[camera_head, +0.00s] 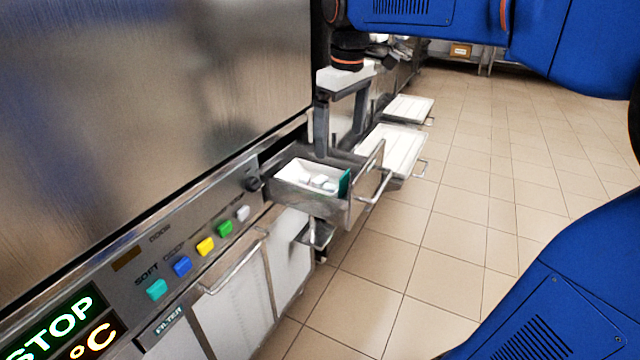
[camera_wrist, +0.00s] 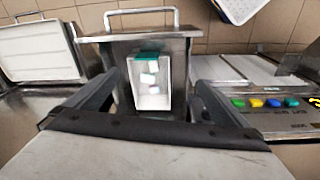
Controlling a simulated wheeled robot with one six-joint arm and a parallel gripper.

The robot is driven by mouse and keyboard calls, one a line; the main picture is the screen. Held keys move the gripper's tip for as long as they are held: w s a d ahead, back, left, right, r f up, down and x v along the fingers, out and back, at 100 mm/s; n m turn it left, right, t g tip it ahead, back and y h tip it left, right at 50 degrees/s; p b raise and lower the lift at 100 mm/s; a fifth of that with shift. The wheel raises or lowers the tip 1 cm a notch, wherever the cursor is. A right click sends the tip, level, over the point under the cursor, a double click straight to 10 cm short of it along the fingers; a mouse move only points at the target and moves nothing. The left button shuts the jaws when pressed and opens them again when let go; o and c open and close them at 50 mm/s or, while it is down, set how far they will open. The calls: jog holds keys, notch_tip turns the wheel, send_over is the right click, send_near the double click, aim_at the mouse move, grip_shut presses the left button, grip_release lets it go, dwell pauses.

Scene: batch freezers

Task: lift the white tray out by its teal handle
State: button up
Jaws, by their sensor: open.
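The white tray (camera_head: 292,178) sits inside an open metal drawer (camera_head: 317,205), with a few small pale blocks in it. Its teal handle (camera_head: 344,184) is at the drawer's front end. In the wrist view the tray (camera_wrist: 152,102) lies between the fingers, and the teal handle (camera_wrist: 149,55) is at its far end. My gripper (camera_head: 340,142) is open and empty, pointing down above the back part of the drawer. In the wrist view my gripper (camera_wrist: 158,84) has one finger on each side of the tray, apart from the handle.
The drawer's metal bar handle (camera_head: 374,187) sticks out in front. Other white trays on pulled-out drawers (camera_head: 392,150) stand farther along the row. A steel panel with coloured buttons (camera_head: 205,246) is at the left. The tiled floor (camera_head: 465,215) at the right is clear.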

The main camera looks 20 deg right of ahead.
jog(key=w+a+r+n+g, duration=0.1)
jog(key=w+a+r+n, duration=0.1)
jog(key=w, duration=0.5)
send_over(320, 180)
jog(key=f, duration=1.2)
jog(key=shift+s+a, duration=0.2)
jog(key=shift+w+d+f, duration=0.1)
jog(key=shift+f, duration=1.25)
jog(key=shift+d+f, duration=0.1)
jog(key=shift+f, duration=1.2)
jog(key=c, duration=0.9)
